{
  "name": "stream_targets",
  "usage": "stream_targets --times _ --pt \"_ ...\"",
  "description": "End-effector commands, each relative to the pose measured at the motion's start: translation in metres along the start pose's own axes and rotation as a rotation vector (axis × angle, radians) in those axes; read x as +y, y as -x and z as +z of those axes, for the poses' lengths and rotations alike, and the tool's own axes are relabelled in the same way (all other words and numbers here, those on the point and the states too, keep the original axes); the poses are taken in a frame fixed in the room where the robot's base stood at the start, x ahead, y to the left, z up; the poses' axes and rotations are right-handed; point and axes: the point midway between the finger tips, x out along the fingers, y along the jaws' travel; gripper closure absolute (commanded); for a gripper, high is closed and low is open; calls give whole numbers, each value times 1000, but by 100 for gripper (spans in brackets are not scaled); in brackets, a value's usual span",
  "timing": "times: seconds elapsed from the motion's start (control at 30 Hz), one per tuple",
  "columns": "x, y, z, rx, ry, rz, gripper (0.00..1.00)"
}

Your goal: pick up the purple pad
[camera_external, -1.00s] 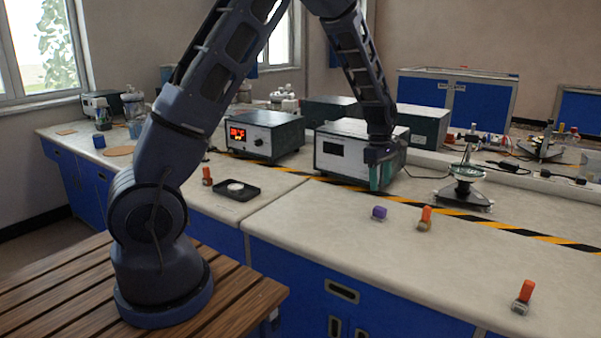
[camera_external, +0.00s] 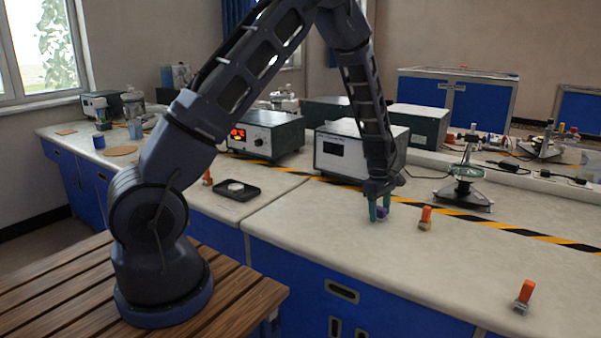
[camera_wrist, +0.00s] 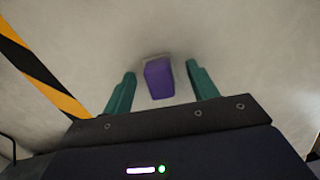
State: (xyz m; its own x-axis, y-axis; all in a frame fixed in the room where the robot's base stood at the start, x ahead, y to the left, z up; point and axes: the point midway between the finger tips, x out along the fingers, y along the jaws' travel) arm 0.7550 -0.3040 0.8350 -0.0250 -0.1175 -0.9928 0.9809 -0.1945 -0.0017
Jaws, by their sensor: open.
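The purple pad (camera_external: 382,212) is a small purple block on the pale worktop. In the wrist view the purple pad (camera_wrist: 158,79) lies between the two green fingers of my gripper (camera_wrist: 160,85), with a gap on each side. A pale grey edge shows at its far end. My gripper (camera_external: 380,209) points down over the pad in the external view, its fingers low at the worktop and open. The fingers partly cover the pad there.
An orange-topped piece (camera_external: 425,217) stands just right of my gripper. Another orange piece (camera_external: 523,296) is near the front right. A white-fronted instrument box (camera_external: 340,150) and a stand with a green dish (camera_external: 466,180) are behind.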

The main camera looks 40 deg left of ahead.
Motion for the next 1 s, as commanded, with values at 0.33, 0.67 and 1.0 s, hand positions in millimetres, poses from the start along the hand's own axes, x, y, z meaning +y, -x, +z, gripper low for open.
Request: stream_targets --times 0.33,0.67,1.0 --pt "0 -1 0 0 0 1 67" --pt "0 -1 0 0 0 2 90" --pt "1 32 5 -1 -2 5 90"
